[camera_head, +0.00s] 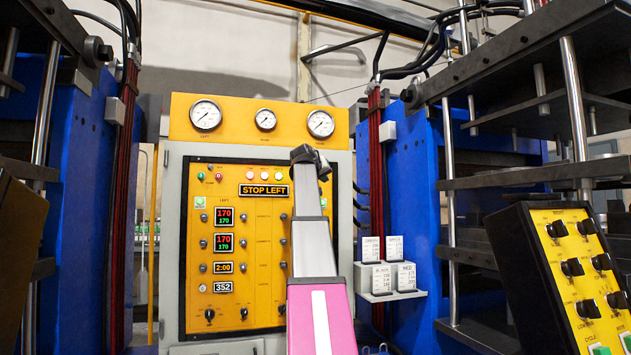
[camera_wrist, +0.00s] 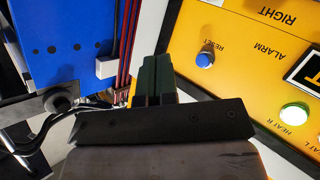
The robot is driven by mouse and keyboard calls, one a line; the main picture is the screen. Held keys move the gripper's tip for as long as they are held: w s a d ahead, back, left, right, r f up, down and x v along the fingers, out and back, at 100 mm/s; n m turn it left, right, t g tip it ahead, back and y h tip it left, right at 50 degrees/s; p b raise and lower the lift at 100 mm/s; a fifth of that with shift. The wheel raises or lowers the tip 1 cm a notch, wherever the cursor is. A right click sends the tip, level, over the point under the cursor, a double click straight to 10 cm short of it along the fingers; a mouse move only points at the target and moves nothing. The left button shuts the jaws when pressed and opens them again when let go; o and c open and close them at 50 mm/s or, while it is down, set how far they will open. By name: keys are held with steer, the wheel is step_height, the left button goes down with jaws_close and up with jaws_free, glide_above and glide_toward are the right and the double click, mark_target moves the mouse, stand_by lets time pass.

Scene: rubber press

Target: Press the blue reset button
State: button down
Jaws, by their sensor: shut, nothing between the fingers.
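The blue reset button (camera_wrist: 205,58) shows in the wrist view on the yellow panel, under a RESET label that appears upside down. My gripper (camera_wrist: 155,62) is shut and empty, with its dark fingers together to the left of the button in that view. The fingertips appear apart from the button; the exact depth gap is hard to judge. In the head view, the dark end of my arm is raised before the upper right of the yellow control panel (camera_head: 265,230). I cannot make out the reset button there; my arm covers that part of the panel.
Pressure gauges (camera_head: 265,118) sit above the panel. Blue press frames (camera_head: 412,200) stand either side, with red cables. A tilted yellow control box (camera_head: 575,270) is at right.

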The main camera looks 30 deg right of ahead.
steer(key=w+d, duration=0.2)
steer(key=w, duration=0.6)
stand_by(2.0)
steer(key=shift+w, duration=0.35)
steer(key=shift+w+d, duration=0.25)
steer(key=shift+w, duration=0.6)
stand_by(1.2)
steer(key=shift+s, duration=0.15)
steer(key=shift+s+a, duration=0.15)
steer(key=shift+s, duration=0.4)
steer(key=shift+s+a, duration=0.15)
steer(key=shift+s, duration=0.4)
steer(key=shift+s+a, duration=0.2)
steer(key=shift+s, duration=0.6)
steer(key=shift+s+a, duration=0.2)
steer(key=shift+s, duration=0.65)
steer(key=shift+s+a, duration=0.2)
steer(key=shift+s, duration=0.6)
